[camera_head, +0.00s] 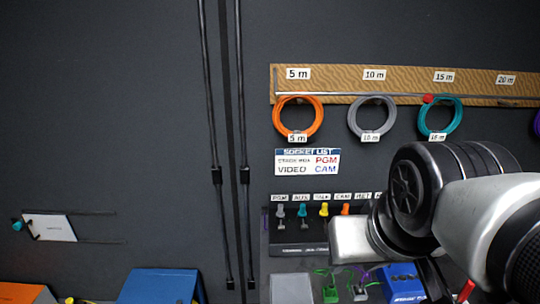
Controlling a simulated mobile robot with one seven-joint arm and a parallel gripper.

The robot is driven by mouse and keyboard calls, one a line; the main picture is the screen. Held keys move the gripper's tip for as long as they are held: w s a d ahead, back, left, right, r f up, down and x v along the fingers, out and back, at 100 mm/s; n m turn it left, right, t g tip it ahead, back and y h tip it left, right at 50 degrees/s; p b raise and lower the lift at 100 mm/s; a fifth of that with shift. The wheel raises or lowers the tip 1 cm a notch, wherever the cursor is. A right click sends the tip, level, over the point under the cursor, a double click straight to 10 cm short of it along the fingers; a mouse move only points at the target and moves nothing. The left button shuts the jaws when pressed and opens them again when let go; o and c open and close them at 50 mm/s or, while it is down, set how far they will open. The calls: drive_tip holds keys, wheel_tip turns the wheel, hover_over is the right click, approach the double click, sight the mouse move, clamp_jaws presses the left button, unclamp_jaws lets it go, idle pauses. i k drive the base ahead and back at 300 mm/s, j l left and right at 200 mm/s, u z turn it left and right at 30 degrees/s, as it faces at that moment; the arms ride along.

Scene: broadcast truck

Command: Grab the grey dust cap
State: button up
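Two small grey pieces could be the grey dust cap, and I cannot tell which. One grey piece (281,211) stands at the left end of a row of coloured pieces on a dark ledge, below the PGM label. Another grey piece (360,291) lies at the bottom edge among corded pieces, between a green piece (330,292) and a blue box (402,283). My arm comes in from the right, and its silver end block (352,240) covers part of the ledge above the blue box. My gripper's fingertips cannot be made out, so its opening is unclear.
Orange, grey and teal cable coils (299,134) hang from a wooden board (390,84). A grey box (291,289) stands at the bottom, with a larger blue box (160,286) to its left. Two vertical black rods (242,110) run down the dark wall.

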sight(280, 214)
drive_tip(key=u, duration=0.2)
drive_tip(key=i+j+z, duration=0.1)
drive_tip(key=j+z, duration=0.3)
drive_tip(key=j, duration=0.75)
drive_tip(key=j+z, duration=0.35)
drive_tip(key=j, duration=0.75)
drive_tip(key=l+u, duration=0.2)
drive_tip(key=l, duration=0.25)
